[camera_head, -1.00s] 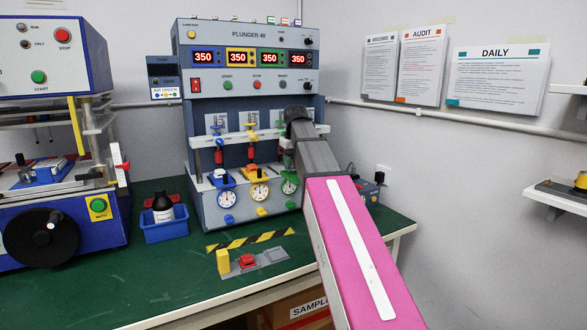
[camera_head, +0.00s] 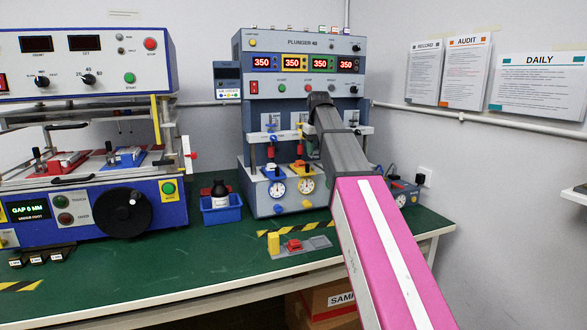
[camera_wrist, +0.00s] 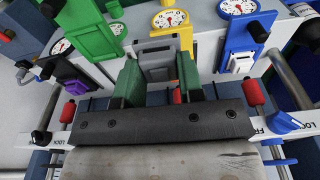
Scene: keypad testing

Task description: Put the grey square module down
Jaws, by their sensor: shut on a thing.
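The grey square module (camera_wrist: 157,60) sits between the two green fingers of my gripper (camera_wrist: 159,77) in the wrist view. The fingers are shut on its sides. Behind it is the yellow station with its dial (camera_wrist: 170,18), and whether the module touches anything there cannot be told. In the head view my arm reaches to the front of the Plunger 42 machine (camera_head: 290,88) and hides its right-hand stations. My gripper and the module are hidden there.
Green and blue stations (camera_wrist: 242,35) flank the module closely, with red-handled rods nearby. A blue bin (camera_head: 221,210) holds a dark bottle.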

